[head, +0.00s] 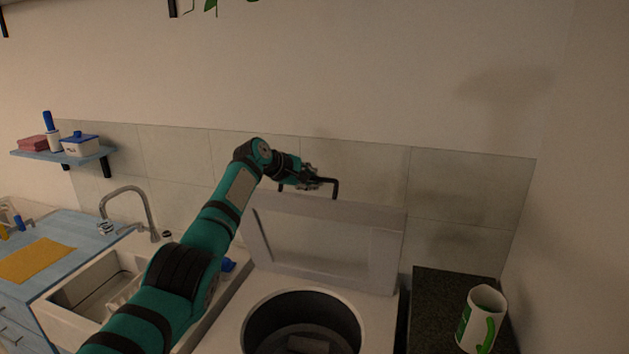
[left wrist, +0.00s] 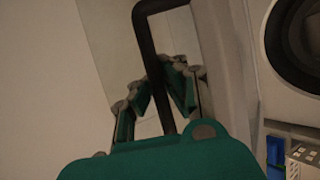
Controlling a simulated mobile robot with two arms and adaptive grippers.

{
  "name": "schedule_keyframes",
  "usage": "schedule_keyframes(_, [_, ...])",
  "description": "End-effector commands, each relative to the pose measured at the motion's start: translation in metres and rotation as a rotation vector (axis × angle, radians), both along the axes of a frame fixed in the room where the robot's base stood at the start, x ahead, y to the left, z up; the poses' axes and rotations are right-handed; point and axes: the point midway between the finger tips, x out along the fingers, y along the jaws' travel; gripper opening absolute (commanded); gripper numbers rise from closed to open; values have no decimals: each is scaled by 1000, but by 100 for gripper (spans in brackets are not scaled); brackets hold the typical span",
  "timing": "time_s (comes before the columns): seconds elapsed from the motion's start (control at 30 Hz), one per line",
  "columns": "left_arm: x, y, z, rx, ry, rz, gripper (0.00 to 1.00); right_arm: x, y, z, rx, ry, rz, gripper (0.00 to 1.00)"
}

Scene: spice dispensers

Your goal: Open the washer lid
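The washer lid (head: 325,240) is a pale framed panel standing raised, nearly upright, at the back of the washer (head: 376,318). The round drum opening (head: 303,322) is uncovered below it. A black bar handle (head: 335,188) sits at the lid's top edge; it also shows in the left wrist view (left wrist: 147,45). My left gripper (head: 316,181) is at this handle. In the left wrist view its fingers (left wrist: 158,82) converge from both sides on the bar, and the gripper looks shut on it. The exact contact is dark and partly hidden. My right gripper is not in view.
A white sink (head: 92,290) with a curved faucet (head: 148,205) is left of the washer. The tiled wall (head: 370,170) stands close behind the lid.

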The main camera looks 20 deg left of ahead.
Motion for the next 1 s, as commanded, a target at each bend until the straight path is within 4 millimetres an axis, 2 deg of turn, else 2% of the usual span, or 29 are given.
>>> schedule_keyframes(0.03, [1,1,6,-5,-7,3,0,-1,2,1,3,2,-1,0])
schedule_keyframes(0.33, [1,1,8,-7,-11,4,0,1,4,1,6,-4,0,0])
schedule_keyframes(0.5, [1,1,8,-5,-11,4,23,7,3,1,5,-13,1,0])
schedule_keyframes(0.83, [-1,1,4,-2,-4,2,23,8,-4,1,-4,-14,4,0])
schedule_keyframes(1.0, [-10,6,10,-2,-6,1,23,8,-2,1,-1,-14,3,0])
